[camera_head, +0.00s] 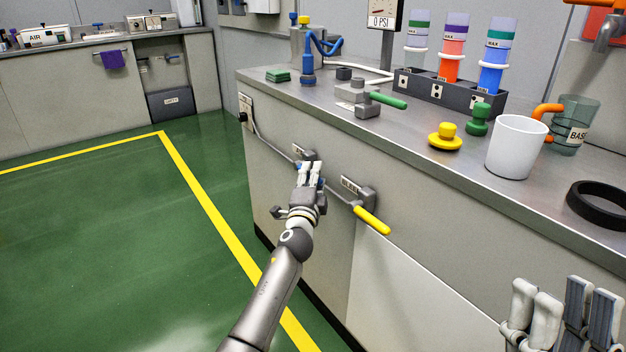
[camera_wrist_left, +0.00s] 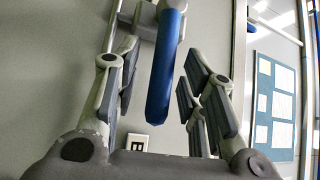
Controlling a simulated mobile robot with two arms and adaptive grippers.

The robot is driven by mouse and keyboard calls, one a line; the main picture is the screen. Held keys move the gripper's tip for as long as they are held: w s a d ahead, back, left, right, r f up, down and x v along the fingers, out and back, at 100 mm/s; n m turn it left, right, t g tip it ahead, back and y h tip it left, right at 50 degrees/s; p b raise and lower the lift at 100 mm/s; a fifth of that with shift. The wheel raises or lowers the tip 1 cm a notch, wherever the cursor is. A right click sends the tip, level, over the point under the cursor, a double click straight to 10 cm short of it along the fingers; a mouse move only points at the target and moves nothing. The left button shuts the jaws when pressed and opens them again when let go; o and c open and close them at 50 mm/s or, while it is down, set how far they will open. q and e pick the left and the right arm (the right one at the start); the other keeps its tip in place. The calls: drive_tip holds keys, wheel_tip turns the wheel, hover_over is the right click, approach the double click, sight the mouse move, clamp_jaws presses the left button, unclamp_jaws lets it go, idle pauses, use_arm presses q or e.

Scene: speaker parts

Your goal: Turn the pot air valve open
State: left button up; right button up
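A wall valve (camera_head: 306,154) with a blue lever sits on the counter's front panel. Its label is too small to read, so I cannot confirm it is the pot air valve. In the left wrist view the blue lever (camera_wrist_left: 165,75) hangs between the fingers of my left gripper, with gaps on both sides. My left gripper (camera_head: 309,172) is open in front of that valve and hides most of the lever in the head view; it also shows in the left wrist view (camera_wrist_left: 160,95). My right gripper (camera_head: 562,308) is open and empty at the lower right.
A second valve with a yellow lever (camera_head: 372,219) sits to the right on the same panel. A grey pipe (camera_head: 268,143) runs along it. Above, the counter holds a green-handled valve (camera_head: 388,99), a white cup (camera_head: 516,147) and a black ring (camera_head: 598,205). The green floor (camera_head: 90,240) at left is clear.

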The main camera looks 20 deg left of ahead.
use_arm(q)
drive_tip(key=shift+w, duration=0.25)
clamp_jaws()
idle(0.3)
